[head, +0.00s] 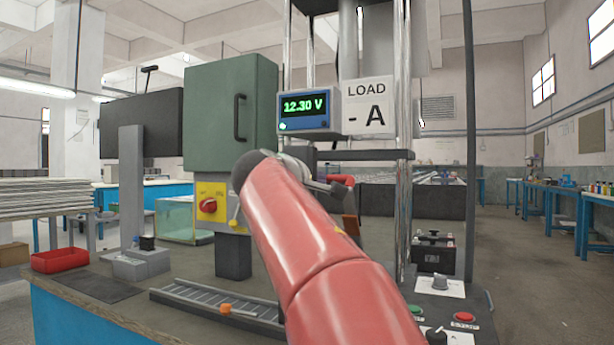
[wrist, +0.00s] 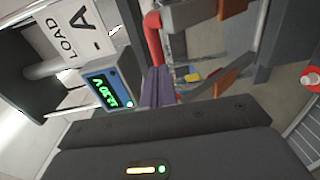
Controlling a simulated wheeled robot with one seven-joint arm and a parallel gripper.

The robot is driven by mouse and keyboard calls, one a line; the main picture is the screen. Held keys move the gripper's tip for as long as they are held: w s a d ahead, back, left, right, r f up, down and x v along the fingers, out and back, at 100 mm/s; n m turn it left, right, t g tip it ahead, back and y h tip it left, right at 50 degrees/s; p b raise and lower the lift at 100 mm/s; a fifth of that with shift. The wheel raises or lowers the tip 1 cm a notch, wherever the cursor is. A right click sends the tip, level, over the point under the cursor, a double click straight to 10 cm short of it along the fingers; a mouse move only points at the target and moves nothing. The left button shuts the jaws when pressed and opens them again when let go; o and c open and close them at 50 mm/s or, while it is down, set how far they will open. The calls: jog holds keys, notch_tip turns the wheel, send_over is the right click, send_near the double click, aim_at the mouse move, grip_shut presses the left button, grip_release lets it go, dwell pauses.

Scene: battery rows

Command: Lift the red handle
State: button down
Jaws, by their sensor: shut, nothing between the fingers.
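The red handle (head: 341,180) shows partly in the head view, just right of the end of my red arm, in front of the metal frame. In the wrist view the red handle (wrist: 153,40) is a bent red bar beside a grey block, near the top middle. My gripper (wrist: 158,72) has its fingers together with nothing between them. The fingertips lie close to the lower end of the handle; I cannot tell whether they touch it. In the head view my arm hides most of the gripper and what is below the handle.
A blue meter (head: 308,109) reading 12.30 V and a LOAD sign (head: 367,105) are above the handle. A green cabinet (head: 229,115) and a yellow panel with a red knob (head: 208,205) stand left. A black battery (head: 434,252) and push buttons are at right. Chrome posts flank the frame.

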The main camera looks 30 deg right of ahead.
jog(key=shift+w+d, duration=0.3)
jog(key=shift+d, duration=0.15)
